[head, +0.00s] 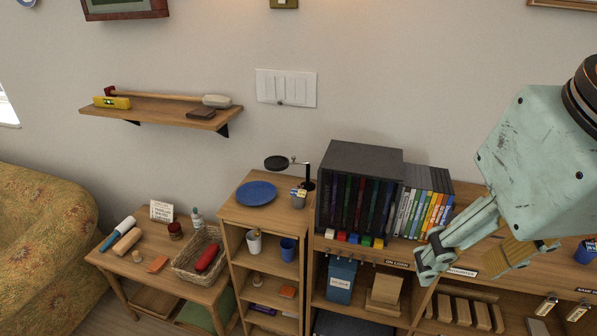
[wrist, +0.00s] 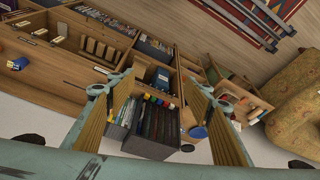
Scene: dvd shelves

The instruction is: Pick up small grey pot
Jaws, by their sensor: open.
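A small grey pot (head: 298,201) stands on top of the narrow wooden shelf, with small yellow and white items at its mouth. It is just right of a blue plate (head: 257,193) and beside a black stand with a round dish (head: 276,163). My gripper (head: 462,263) is open and empty, well to the right of the pot, in front of the wider shelf. In the wrist view the open fingers (wrist: 155,88) frame the dark case of discs (wrist: 150,120). I cannot make out the pot clearly in the wrist view.
A dark disc case (head: 357,195) stands right of the pot, with small coloured blocks before it. A white pot (head: 254,243) and a blue pot (head: 288,250) are one level below. A wicker basket (head: 184,266) sits on the low table. A wall shelf (head: 158,109) hangs above.

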